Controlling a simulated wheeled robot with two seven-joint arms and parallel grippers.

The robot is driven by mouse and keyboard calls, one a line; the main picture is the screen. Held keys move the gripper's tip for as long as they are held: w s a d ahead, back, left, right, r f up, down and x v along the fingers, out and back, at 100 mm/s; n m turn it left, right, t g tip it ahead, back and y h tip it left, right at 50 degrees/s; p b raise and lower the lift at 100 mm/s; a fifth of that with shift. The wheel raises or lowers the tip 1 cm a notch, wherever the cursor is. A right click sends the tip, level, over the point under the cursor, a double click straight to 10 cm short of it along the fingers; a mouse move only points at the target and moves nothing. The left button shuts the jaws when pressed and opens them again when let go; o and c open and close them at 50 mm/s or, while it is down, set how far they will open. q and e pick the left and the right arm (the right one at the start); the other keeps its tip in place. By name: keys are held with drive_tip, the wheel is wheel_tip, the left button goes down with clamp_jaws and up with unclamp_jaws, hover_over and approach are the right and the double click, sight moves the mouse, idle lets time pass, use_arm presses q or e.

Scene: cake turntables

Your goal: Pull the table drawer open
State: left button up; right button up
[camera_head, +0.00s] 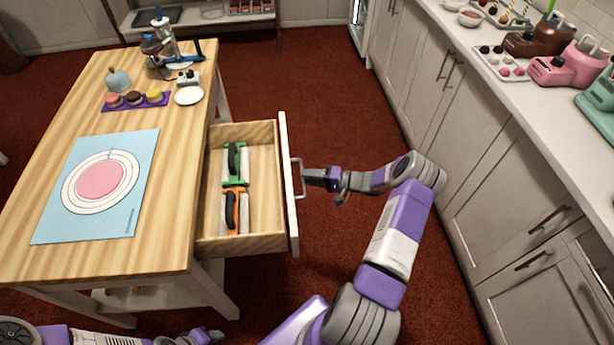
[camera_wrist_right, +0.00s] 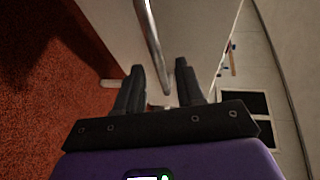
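The wooden table (camera_head: 175,130) stands on the left with its drawer (camera_head: 265,205) pulled well out to the right. The drawer's white front carries a metal handle (camera_head: 300,178), which also shows in the right wrist view (camera_wrist_right: 150,40). My right gripper (camera_head: 308,178) is at the handle, level with it. In the right wrist view my right gripper (camera_wrist_right: 160,80) has its fingers apart, with the bar's end between them; whether either finger touches it I cannot tell. My left gripper (camera_head: 206,336) is low at the bottom edge, away from the drawer; its fingers are too small to judge.
A green-handled tool (camera_head: 234,160) and an orange-handled tool (camera_head: 232,212) lie in the drawer. A blue mat (camera_head: 140,150), a purple tray (camera_head: 122,105) and a white plate (camera_head: 189,96) are on the table. Grey cabinets (camera_head: 480,190) line the right; red floor lies between.

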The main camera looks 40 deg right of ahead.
drive_tip(key=p+v, duration=0.1)
drive_tip(key=v, duration=0.5)
drive_tip(key=shift+s+f, duration=0.1)
idle(0.4)
